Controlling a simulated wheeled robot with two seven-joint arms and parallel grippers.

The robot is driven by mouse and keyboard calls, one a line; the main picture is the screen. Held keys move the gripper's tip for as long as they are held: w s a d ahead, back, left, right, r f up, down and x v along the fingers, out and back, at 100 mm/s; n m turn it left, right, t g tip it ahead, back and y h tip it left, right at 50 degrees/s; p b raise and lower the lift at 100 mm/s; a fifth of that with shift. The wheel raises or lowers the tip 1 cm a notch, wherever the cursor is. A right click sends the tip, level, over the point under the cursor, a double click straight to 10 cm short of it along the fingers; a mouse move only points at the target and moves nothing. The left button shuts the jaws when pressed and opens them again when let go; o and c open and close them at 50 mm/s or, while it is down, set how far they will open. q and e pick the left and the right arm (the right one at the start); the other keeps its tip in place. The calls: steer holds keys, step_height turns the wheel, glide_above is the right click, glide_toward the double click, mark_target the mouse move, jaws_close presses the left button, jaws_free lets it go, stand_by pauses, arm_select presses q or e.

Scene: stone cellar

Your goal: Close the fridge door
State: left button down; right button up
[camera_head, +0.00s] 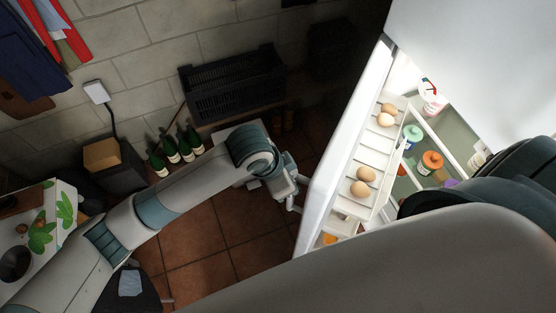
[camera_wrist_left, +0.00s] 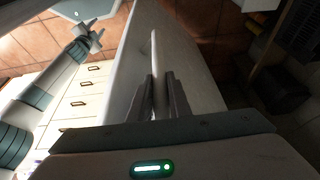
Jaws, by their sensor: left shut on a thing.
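The white fridge (camera_head: 470,60) stands at the right in the head view. Its door (camera_head: 330,150) is open, with lit shelves on its inner side. My left gripper (camera_head: 293,197) is at the outer face of the door. In the left wrist view, the left gripper's fingers (camera_wrist_left: 161,98) are shut on the thin upright door handle (camera_wrist_left: 154,50), with the door panel (camera_wrist_left: 120,80) beside it. My right gripper (camera_wrist_left: 97,35) shows small at the upper left of the wrist view, away from the handle; its finger opening is too small to judge. In the head view it is hidden.
Eggs (camera_head: 366,174) sit in the door shelves, and jars (camera_head: 431,161) stand beyond them. A black crate (camera_head: 235,85), green bottles (camera_head: 171,150) and a cardboard box (camera_head: 101,154) are by the stone wall. The tiled floor (camera_head: 230,235) left of the door is mostly clear.

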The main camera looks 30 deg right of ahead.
arm_select(q)
steer(key=shift+s+d, duration=0.25)
steer(key=shift+s, duration=0.15)
steer(key=c, duration=1.8)
jaws_free()
steer(key=shift+o, duration=0.8)
steer(key=shift+r, duration=0.1)
steer(key=b+v, duration=0.3)
steer(key=v, duration=1.4)
steer(key=shift+a, duration=0.15)
